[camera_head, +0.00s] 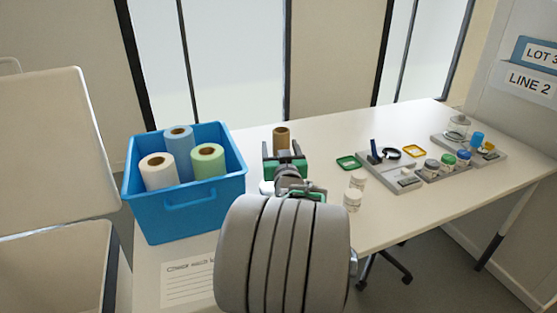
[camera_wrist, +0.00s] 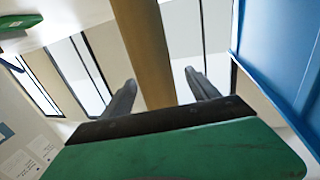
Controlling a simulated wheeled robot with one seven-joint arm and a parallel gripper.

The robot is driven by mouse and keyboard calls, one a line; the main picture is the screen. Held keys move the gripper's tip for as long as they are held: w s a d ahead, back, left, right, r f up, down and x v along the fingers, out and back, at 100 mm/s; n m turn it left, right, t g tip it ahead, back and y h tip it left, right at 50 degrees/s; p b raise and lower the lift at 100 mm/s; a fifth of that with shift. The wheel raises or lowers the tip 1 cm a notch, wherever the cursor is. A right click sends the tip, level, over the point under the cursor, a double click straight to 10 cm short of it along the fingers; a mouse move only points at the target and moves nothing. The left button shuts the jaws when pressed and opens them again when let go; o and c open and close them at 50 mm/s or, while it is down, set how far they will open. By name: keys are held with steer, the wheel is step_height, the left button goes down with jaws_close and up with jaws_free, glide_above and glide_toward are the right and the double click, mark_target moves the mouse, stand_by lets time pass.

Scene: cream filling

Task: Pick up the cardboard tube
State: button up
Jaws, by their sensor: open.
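The brown cardboard tube (camera_head: 281,138) stands upright on the white table, to the right of the blue crate. Its lower part is hidden behind my gripper in the head view. My gripper (camera_head: 282,153) is open at the tube, with one finger to each side. In the wrist view the tube (camera_wrist: 146,48) runs between the two dark fingers of my gripper (camera_wrist: 160,90), with a gap on both sides. I cannot tell how deep the tube sits between the fingers.
The blue crate (camera_head: 185,211) at the left holds white, blue and green rolls. Grey trays (camera_head: 399,182) with jars and small parts lie farther right. A paper note (camera_head: 188,283) lies near the front.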

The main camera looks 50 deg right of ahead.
steer(key=x, duration=0.3)
steer(key=shift+w+d+r, duration=0.1)
steer(key=shift+d+r, duration=0.1)
steer(key=shift+d, duration=0.25)
steer(key=shift+c, duration=0.6)
jaws_close()
